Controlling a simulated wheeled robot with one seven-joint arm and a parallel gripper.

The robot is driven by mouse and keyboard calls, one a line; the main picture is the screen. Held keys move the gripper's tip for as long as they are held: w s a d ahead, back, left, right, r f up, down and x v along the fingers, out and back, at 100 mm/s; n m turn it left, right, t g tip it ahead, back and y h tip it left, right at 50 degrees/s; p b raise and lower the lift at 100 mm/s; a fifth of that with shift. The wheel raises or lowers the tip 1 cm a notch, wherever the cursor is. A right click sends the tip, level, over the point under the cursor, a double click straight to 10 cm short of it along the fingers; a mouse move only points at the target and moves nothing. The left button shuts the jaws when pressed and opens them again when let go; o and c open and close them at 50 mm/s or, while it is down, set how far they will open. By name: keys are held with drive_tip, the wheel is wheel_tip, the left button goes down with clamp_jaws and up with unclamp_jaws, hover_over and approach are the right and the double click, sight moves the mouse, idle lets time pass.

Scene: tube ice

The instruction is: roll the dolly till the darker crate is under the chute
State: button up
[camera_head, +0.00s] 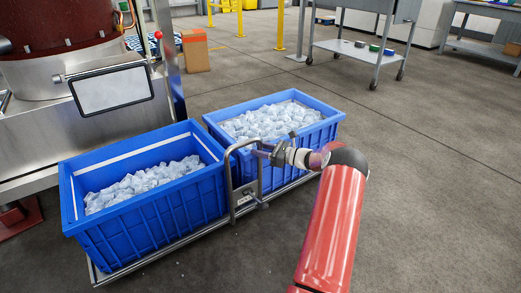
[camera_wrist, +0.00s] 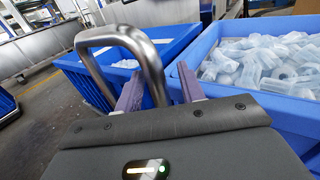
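Two blue crates stand on a low metal dolly (camera_head: 178,243): the left crate (camera_head: 160,222) is part-filled with ice, and the right crate (camera_head: 309,136) is fuller. Their blues are close in the head view; I cannot tell surely which is darker. The dolly's grey handle (camera_head: 233,176) rises between them and fills the middle of the wrist view (camera_wrist: 105,38). My gripper (camera_head: 267,150) is at the handle's right side. In the wrist view its fingers (camera_wrist: 160,88) are apart, with one handle leg between or just beyond them. I cannot make out the chute's outlet.
A steel machine with a dark red drum (camera_head: 62,22) and a panel (camera_head: 112,90) stands behind the left crate. A cardboard box (camera_head: 195,50) and yellow posts (camera_head: 280,25) are further back. A wheeled steel table (camera_head: 360,48) is at the upper right. Floor on the right is clear.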

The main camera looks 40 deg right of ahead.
drive_tip(key=v, duration=0.7)
drive_tip(key=shift+s+d, duration=0.2)
drive_tip(key=shift+s, duration=0.1)
